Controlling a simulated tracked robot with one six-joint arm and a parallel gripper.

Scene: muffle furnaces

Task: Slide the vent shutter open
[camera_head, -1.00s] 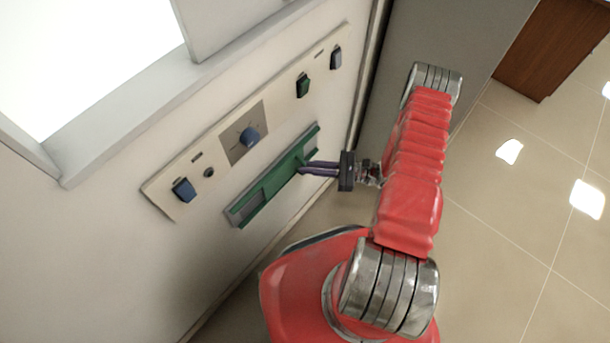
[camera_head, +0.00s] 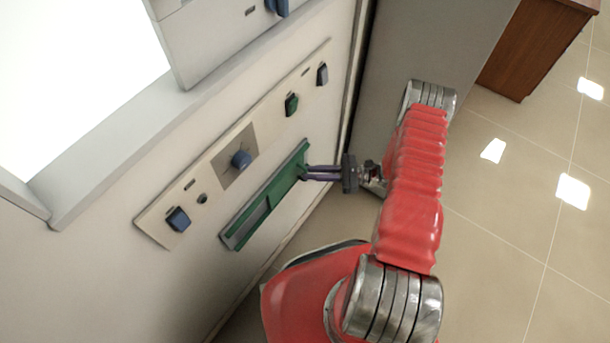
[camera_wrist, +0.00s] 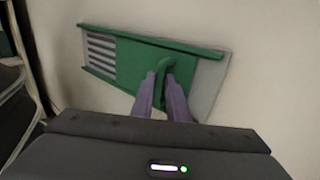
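The vent shutter is a green sliding panel (camera_wrist: 135,65) between two green rails. Its green panel also shows in the head view (camera_head: 284,187) on the lower front of the white furnace. In the wrist view, grey slats (camera_wrist: 101,55) lie bare to the left of the panel and a plain grey strip (camera_wrist: 208,85) shows to its right. A hooked green handle (camera_wrist: 161,68) stands out from the panel. My gripper (camera_head: 306,172) is at the handle, with its purple fingers on either side of it, closed on it in the wrist view (camera_wrist: 163,84). The fingers hide the handle's lower part.
A grey cabinet side (camera_head: 415,45) stands to the right, near my arm. Tiled floor (camera_head: 500,230) is open at the right.

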